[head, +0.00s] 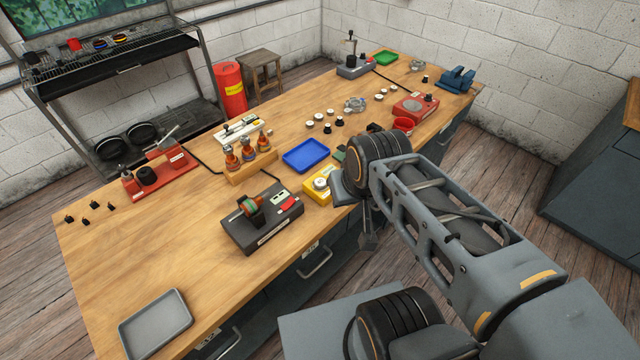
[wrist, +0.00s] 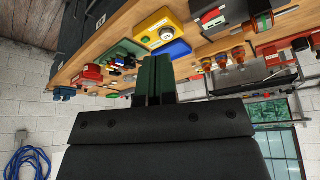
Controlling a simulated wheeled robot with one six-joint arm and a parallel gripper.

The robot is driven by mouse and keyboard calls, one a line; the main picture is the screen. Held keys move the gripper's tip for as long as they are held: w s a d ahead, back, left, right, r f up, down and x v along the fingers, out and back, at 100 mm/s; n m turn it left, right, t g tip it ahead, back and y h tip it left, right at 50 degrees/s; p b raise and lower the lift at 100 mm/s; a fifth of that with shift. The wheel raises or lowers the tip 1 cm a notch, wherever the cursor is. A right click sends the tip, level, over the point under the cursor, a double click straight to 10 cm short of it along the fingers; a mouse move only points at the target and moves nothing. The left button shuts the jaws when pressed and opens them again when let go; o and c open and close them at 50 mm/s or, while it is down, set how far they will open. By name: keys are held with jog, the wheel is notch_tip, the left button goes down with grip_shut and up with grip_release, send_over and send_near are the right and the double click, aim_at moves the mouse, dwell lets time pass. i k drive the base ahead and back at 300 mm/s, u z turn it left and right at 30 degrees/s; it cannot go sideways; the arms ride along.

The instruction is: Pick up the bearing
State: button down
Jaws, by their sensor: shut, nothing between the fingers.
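Several small pale round parts (head: 318,117) lie on the bench beyond the blue tray, and some look like rings. A pale round part (head: 321,184) also sits on the yellow fixture (head: 312,197) near the bench's front edge. I cannot tell which of these is the bearing. The yellow fixture also shows in the wrist view (wrist: 150,27), where the picture is upside down. My gripper (wrist: 153,62) shows there with its dark green fingers together and nothing between them. It is apart from the round parts. In the head view my arm largely hides it.
The blue tray (head: 306,155), a black device (head: 262,222), orange-and-grey parts in a wooden rack (head: 251,171) and a red box (head: 414,107) stand on the bench (head: 150,250). A grey tray (head: 155,322) lies at the near left. The bench between them and the left end is mostly clear.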

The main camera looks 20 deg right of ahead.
aim_at(320, 182)
jog(key=u, duration=0.05)
jog(key=k, duration=0.5)
jog(key=z, duration=1.45)
jog(key=i, duration=1.1)
jog(key=u, duration=2.35)
